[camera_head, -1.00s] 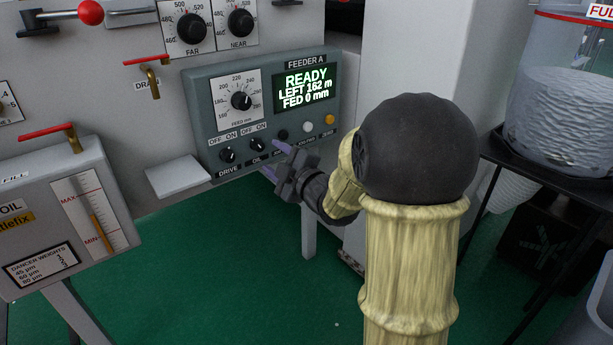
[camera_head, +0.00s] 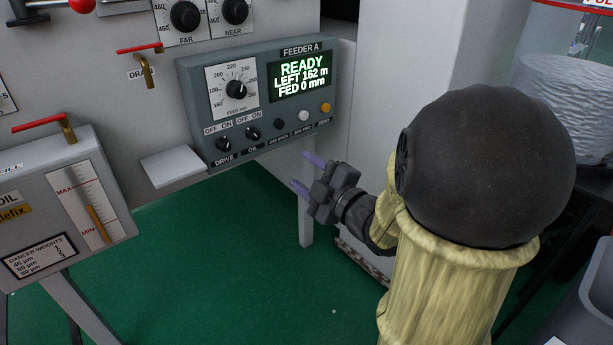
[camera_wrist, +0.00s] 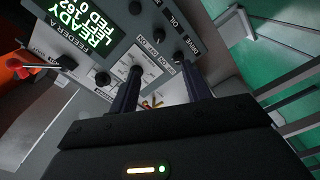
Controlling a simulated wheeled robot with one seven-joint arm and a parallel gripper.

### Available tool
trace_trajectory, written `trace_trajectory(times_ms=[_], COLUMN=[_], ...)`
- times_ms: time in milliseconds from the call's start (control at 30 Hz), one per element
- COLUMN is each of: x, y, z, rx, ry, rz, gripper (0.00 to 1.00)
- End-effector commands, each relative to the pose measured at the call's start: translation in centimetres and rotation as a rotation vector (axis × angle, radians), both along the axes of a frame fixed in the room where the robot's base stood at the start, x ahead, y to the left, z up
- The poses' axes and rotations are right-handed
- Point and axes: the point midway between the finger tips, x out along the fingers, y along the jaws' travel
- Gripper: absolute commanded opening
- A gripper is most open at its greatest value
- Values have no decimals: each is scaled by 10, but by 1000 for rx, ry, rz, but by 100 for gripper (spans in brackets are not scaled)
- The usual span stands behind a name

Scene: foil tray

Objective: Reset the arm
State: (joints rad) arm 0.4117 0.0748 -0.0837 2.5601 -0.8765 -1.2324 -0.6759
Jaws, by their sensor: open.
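My gripper (camera_head: 306,173) is open and empty in the head view, below and in front of the right part of the grey FEEDER A panel (camera_head: 188,95). It looks apart from the panel. My arm in its pale yellow sleeve with a dark round joint fills the right side. In the wrist view my two fingers (camera_wrist: 155,85) stand apart and point toward the same panel (camera_wrist: 85,65), which appears tilted. The panel's screen (camera_head: 303,76) reads READY, LEFT 162 m, FED 0 mm. The DRIVE knob (camera_head: 223,144) and OIL knob (camera_head: 253,133) sit low on the panel.
A pale shelf (camera_head: 172,166) juts out left of the panel. An oil box with a gauge (camera_head: 85,205) stands at the left. A clear vessel with whitish contents (camera_head: 565,100) is at the right behind my arm. The green floor (camera_head: 220,260) is open below the panel.

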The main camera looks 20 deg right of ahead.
Motion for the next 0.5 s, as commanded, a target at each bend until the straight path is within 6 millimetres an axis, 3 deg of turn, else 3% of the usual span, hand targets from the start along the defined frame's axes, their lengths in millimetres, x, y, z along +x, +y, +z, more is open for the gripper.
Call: trace_trajectory(times_ms=[500], x=[4], y=[-1], z=[4], rx=[18], ry=[46], rz=[-28], gripper=[48])
